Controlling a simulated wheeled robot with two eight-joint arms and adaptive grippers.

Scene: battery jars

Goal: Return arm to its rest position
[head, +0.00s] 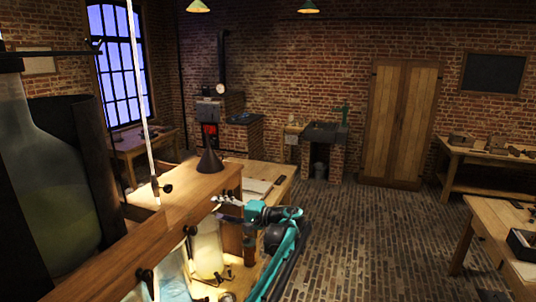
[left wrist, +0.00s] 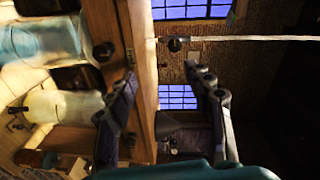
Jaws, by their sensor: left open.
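My left gripper (head: 226,204) is at the right side of a wooden shelf frame in the head view, its teal wrist and arm reaching up from below. In the left wrist view my left gripper (left wrist: 163,75) shows two dark fingers spread apart with nothing between them. A pale yellowish jar (head: 208,250) and a jar with blue liquid (head: 172,272) stand under the wooden beam (head: 120,242), below and left of the gripper. They also show at the left of the left wrist view. My right gripper is not in view.
A large glass jar (head: 45,160) with greenish liquid fills the left of the head view. A thin white rod (head: 141,100) rises by the beam. A dark funnel (head: 209,163) stands behind the gripper. A bench (head: 278,167) lies beyond; open brick floor (head: 370,240) is at right.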

